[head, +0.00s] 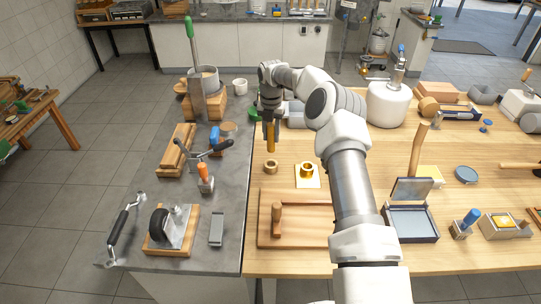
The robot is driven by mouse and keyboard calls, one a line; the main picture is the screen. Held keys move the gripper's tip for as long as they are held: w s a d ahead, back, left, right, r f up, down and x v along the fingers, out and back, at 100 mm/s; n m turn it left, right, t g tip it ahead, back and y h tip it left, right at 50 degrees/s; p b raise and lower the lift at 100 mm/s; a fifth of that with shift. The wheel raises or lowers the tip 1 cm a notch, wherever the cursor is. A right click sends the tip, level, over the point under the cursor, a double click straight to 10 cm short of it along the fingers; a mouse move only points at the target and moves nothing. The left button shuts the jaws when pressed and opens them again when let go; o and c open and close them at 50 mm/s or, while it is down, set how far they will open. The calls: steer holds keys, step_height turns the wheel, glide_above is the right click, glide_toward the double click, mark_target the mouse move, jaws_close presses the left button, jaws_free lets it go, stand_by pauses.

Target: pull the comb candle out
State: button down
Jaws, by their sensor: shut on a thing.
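The comb candle (271,138) is a slim golden-yellow stick, upright below my gripper (270,117). My gripper is shut on its upper end; the dark fingers hide the top. The candle's lower end shows free in the picture, just above a small round wooden holder (271,167) with a dark hole. A small gap seems to lie between them. To the right, a brass-coloured socket (307,171) stands on a pale square plate (309,183), apart from the candle.
A wooden board with a mallet (290,204) lies in front. A grey lidded box (411,222) stands right of my arm. Left, the grey counter (224,190) carries clamps and an orange-handled tool (205,176). A white tank (388,104) stands behind my arm.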

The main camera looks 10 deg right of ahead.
mark_target(271, 124)
steer(key=shift+r+p, duration=1)
steer(key=shift+r, duration=0.65)
